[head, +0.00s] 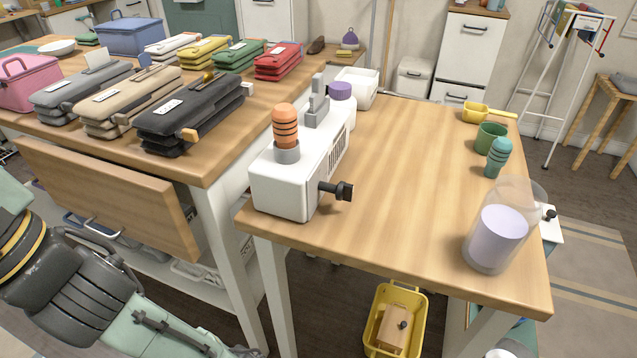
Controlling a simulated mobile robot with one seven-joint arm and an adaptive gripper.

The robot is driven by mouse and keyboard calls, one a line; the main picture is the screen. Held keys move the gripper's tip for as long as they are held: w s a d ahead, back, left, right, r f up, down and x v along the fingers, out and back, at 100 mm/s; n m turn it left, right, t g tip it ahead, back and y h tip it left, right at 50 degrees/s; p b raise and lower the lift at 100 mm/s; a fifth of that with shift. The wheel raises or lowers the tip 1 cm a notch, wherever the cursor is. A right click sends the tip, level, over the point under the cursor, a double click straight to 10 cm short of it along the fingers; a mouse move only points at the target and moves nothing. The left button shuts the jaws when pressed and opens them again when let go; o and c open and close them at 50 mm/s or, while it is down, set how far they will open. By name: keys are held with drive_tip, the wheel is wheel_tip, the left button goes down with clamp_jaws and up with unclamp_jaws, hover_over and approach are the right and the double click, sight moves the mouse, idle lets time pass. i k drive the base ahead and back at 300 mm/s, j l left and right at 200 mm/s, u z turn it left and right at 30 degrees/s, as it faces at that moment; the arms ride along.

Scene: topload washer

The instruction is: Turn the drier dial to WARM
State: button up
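A white box-shaped machine (292,184) stands at the left end of the right wooden table. A black knob (338,190) sticks out of its right side on a short shaft. On top are an orange-banded cylinder (285,125) in a grey collar and a grey upright lever-like part (317,104). Dark vent slots show in its side. I see no WARM marking, and I cannot tell whether this machine is the drier or the knob its dial. Part of my arm shows at the lower left, below the open drawer and apart from the machine. My gripper is not visible.
The right table (415,160) has a clear middle. A clear container (497,228) and a green cup (490,138) stand along its right side. Folded bundles cover the left table (60,131), whose drawer (110,198) hangs open. A yellow bin (418,300) is below.

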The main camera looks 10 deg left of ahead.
sight(342, 191)
drive_tip(key=k+u, duration=0.1)
drive_tip(key=u, duration=0.3)
drive_tip(key=k+u, duration=0.15)
drive_tip(key=u, duration=0.2)
drive_tip(key=k+u, duration=0.15)
drive_tip(key=u, duration=0.25)
